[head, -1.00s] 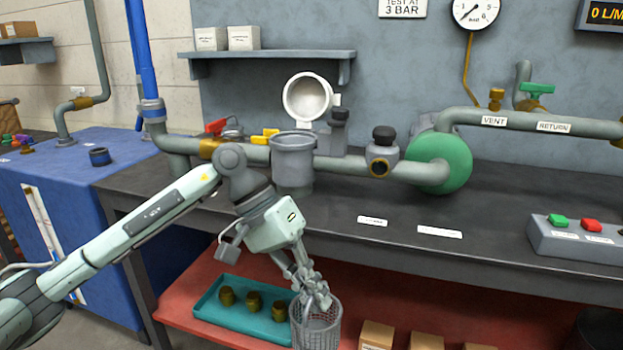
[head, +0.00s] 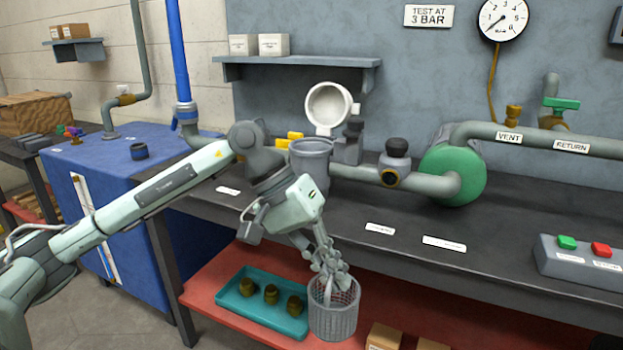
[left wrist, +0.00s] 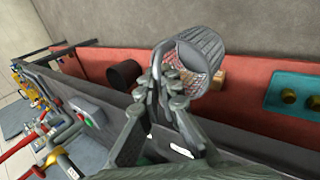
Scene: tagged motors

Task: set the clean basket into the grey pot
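The clean basket (head: 333,318) is a grey mesh cup in front of the red lower shelf, right of the teal tray. My left gripper (head: 332,272) is at its top, with its fingers closed at the rim. In the left wrist view the basket (left wrist: 200,60) lies beyond the fingertips (left wrist: 163,75). The exact grip point is partly hidden. The grey pot (head: 311,162) stands in the pipe line on the dark bench, its round white-faced lid (head: 330,108) swung up behind it. The pot's inside is hidden. My right gripper is not in view.
The teal tray (head: 228,300) on the red shelf (head: 205,282) holds three brass-coloured parts. Cardboard boxes (head: 384,337) stand right of the basket. The bench's front edge lies above the shelf. A grey-black valve (head: 394,165) and green flange (head: 455,172) are right of the pot.

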